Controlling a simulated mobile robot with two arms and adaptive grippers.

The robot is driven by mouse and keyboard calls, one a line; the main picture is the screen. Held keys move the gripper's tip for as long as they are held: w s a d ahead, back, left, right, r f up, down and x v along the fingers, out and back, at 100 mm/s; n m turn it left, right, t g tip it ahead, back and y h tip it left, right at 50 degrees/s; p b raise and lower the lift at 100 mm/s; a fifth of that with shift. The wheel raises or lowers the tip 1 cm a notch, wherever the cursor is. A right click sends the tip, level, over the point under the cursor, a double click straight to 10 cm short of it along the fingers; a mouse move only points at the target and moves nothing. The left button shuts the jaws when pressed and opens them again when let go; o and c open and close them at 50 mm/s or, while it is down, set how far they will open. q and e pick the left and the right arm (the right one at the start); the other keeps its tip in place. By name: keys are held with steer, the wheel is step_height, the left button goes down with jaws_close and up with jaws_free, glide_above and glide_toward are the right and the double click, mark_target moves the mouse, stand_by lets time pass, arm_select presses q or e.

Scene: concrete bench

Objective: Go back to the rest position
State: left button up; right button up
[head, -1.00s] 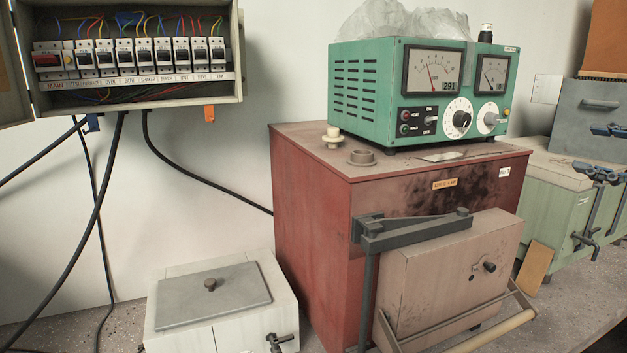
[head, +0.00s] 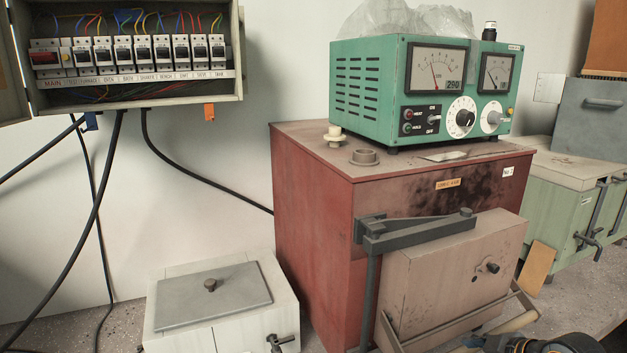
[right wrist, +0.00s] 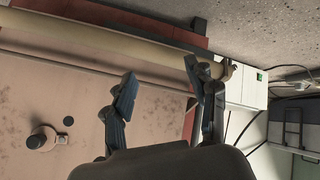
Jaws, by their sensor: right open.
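My right gripper (right wrist: 160,68) is open and empty in the right wrist view, its two dark fingers apart. It is over the front of the pinkish furnace door (head: 450,272), close to the door's pale handle bar (right wrist: 110,37). I cannot tell whether a finger touches the bar. The door's dark knob (right wrist: 40,139) is left of the fingers. In the head view, dark parts of my right arm show at the bottom edge, in front of the bar's right end. My left gripper is in no view.
The red furnace (head: 315,240) carries a green control unit (head: 365,90) and small fittings. A white box (head: 185,335) with a grey lid stands at left. A breaker panel (head: 130,90) with hanging cables is above. A green chest (head: 560,215) stands at right.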

steer(key=s+a+f+m+g+h, duration=0.1)
steer(key=s+a+f+m, duration=0.15)
steer(key=s+f, duration=0.4)
steer(key=s+a+f+m+g, duration=0.1)
steer(key=s+a+f, duration=0.35)
steer(key=s, duration=0.25)
steer(key=s+a+f+m+g+h, duration=0.25)
steer(key=s+m, duration=0.35)
steer(key=s, duration=0.9)
step_height(320, 180, down, 26)
steer(key=s+g, duration=0.1)
steer(key=s+d+f+g, duration=0.1)
steer(key=s+d+f, duration=0.1)
steer(key=s+f, duration=1.4)
steer(key=shift+s+d+f+n, duration=0.35)
steer(key=shift+s+d, duration=0.05)
steer(key=shift+s, duration=0.1)
steer(key=shift+g, duration=0.25)
